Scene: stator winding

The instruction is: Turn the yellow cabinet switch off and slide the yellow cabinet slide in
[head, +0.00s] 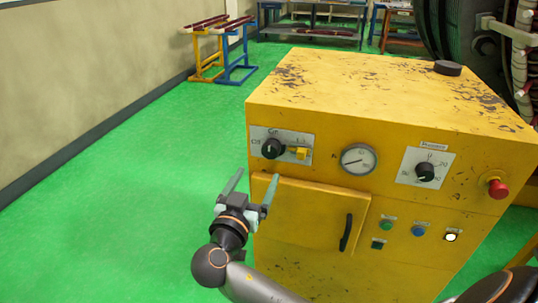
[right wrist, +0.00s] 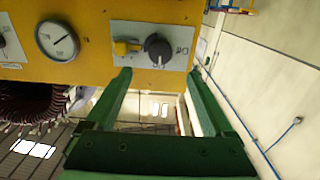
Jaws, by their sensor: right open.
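The yellow cabinet (head: 380,90) stands in front of me. A grey plate at its upper left carries a black rotary switch (head: 272,148) with a small yellow slide (head: 300,153) just right of it. In the right wrist view the picture is turned over: the black switch (right wrist: 158,48) is right of the yellow slide (right wrist: 125,48). My right gripper (head: 252,184) is open and empty, below and left of the plate in the head view. Its two fingers point toward the panel, apart from the switch, in the wrist view (right wrist: 160,74). My left gripper is not in view.
The cabinet front also has a dial gauge (head: 358,160), a second black knob (head: 425,172), a red button (head: 497,188) and a door (head: 300,215) with a black handle (head: 346,232). Green floor (head: 120,200) left of the cabinet is clear. Blue and yellow stands (head: 235,70) are far behind.

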